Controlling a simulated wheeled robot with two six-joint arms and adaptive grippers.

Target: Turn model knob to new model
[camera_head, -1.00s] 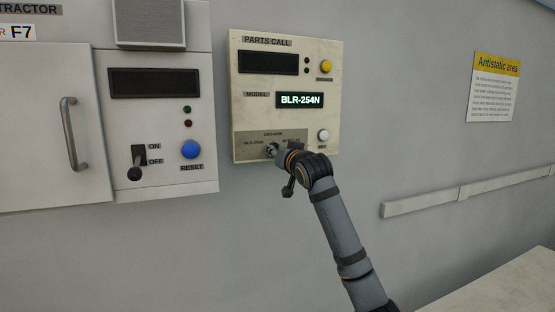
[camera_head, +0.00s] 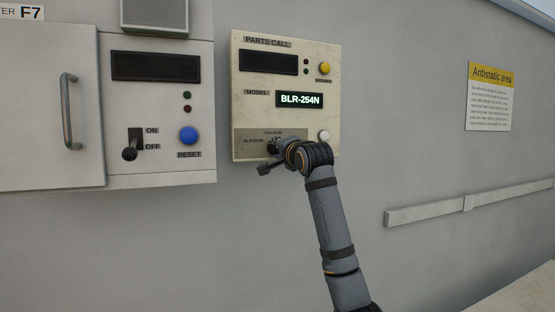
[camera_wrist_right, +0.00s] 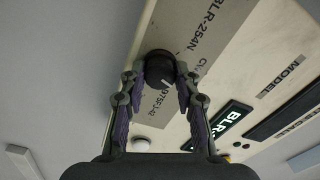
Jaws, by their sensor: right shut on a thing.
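The PARTS CALL panel (camera_head: 236,105) is a cream box on the wall, with a lit display (camera_head: 299,99) reading BLR-254N. The model knob sits on the grey label plate at its bottom; in the head view my right gripper (camera_head: 276,147) mostly covers it. My left gripper is not in view.
Left of the panel is a cabinet with a handle (camera_head: 68,112), an ON/OFF lever (camera_head: 131,152) and a blue RESET button (camera_head: 189,135). The panel has a yellow button (camera_head: 324,68) and a white button (camera_head: 324,136). A rail (camera_head: 425,214) runs along the wall at right.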

